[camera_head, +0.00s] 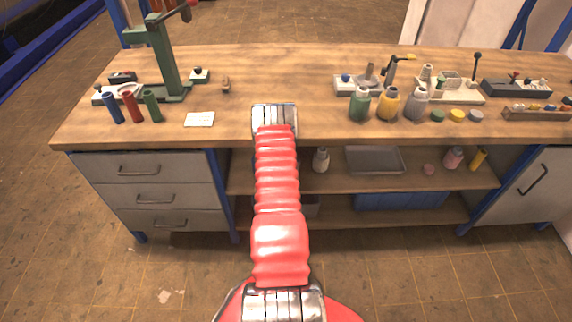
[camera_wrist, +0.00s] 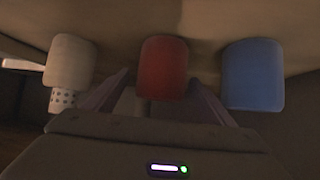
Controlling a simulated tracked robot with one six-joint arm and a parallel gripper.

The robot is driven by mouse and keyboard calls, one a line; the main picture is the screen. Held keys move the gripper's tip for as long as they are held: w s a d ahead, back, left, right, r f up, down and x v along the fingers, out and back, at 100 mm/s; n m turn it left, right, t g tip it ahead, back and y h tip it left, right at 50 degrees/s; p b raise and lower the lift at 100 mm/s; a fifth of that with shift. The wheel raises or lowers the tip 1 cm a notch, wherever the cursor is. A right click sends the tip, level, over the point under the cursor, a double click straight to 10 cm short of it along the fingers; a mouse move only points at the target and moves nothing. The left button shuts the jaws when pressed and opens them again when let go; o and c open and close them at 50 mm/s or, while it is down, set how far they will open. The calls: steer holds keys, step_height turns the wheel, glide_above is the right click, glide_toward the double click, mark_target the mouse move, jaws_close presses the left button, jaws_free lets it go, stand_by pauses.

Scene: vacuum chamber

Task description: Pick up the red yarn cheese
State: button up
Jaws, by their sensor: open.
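In the wrist view a dark red, rounded cylinder, which looks like the red yarn cheese (camera_wrist: 163,68), stands in the middle. My gripper (camera_wrist: 160,80) is open, with one finger on each side of it in the picture. I cannot tell whether the fingers touch it or are still short of it. A pale cylinder (camera_wrist: 70,60) is to its left and a blue one (camera_wrist: 252,75) to its right. In the head view my arm ends over the bench's front edge, and its fingers and these cylinders are not seen clearly there.
The wooden bench (camera_head: 310,70) holds a green press (camera_head: 165,55) and blue, red (camera_head: 132,107) and green tubes at left. Several bottles (camera_head: 388,104) and small parts stand at right. A shelf below carries a grey tray (camera_head: 374,160). The bench middle is mostly clear.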

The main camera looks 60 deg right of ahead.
steer(key=shift+w+d+f, duration=0.1)
steer(key=shift+d+f, duration=0.1)
steer(key=shift+d, duration=0.1)
stand_by(0.4)
steer(key=c, duration=1.3)
